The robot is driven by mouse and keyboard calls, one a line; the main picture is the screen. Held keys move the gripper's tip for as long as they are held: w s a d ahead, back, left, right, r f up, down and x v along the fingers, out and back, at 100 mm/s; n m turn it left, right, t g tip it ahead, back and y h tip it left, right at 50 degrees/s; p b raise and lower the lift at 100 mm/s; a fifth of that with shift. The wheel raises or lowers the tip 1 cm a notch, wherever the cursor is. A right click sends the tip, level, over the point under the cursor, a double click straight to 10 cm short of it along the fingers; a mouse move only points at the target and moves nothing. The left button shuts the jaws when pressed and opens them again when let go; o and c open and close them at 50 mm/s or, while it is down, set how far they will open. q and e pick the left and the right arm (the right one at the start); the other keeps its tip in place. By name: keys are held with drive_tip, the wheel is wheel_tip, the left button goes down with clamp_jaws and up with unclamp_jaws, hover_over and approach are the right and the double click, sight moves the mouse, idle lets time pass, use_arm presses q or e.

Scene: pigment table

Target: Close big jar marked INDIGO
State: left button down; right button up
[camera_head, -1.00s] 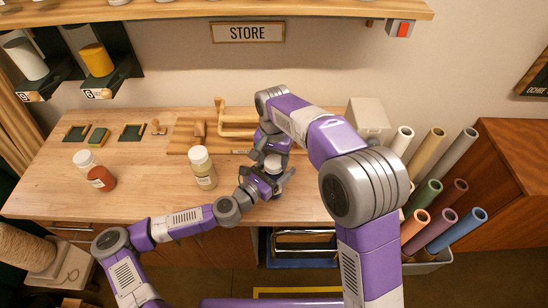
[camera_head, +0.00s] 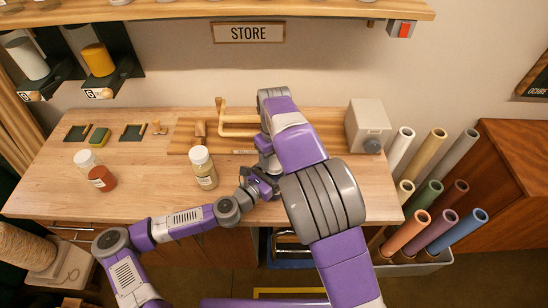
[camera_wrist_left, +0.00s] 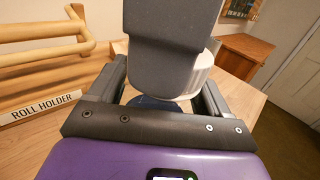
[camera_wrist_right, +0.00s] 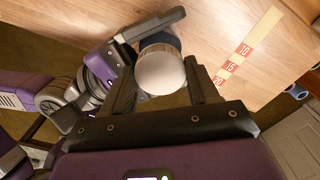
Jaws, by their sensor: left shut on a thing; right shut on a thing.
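A jar with dark blue contents (camera_wrist_right: 158,41) and a white lid (camera_wrist_right: 162,72) is between my two grippers; no label on it is readable. In the left wrist view the blue body (camera_wrist_left: 150,102) sits between my left gripper's fingers, and the white lid shows above. My left gripper (camera_head: 260,187) is shut on the jar body near the table's front edge. My right gripper (camera_wrist_right: 165,80) is shut around the lid from above. The lid is on or against the jar's top; its seating cannot be told. In the head view my right arm hides the jar.
A jar with pale yellow contents (camera_head: 206,178) stands left of my grippers, and a red-brown jar (camera_head: 102,180) stands farther left. A wooden roll holder (camera_head: 235,130) lies behind. A grey-white box (camera_head: 367,124) and a bin of coloured rolls (camera_head: 430,258) are right. The table's middle left is clear.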

drive_tip(key=shift+m, duration=1.2)
drive_tip(key=m, duration=0.2)
drive_tip(key=f+m, duration=0.1)
drive_tip(key=shift+s+d, duration=0.2)
drive_tip(key=shift+d, duration=0.05)
drive_tip(key=shift+r+m, duration=0.1)
drive_tip(key=shift+m, duration=0.4)
drive_tip(key=shift+w+a+r+m, duration=0.1)
drive_tip(key=shift+w+r+m, duration=0.05)
drive_tip(key=shift+r+m, duration=0.15)
drive_tip(key=o, duration=1)
drive_tip(key=shift+a, duration=0.1)
drive_tip(key=shift+r, duration=0.15)
drive_tip(key=shift+r, duration=2.2)
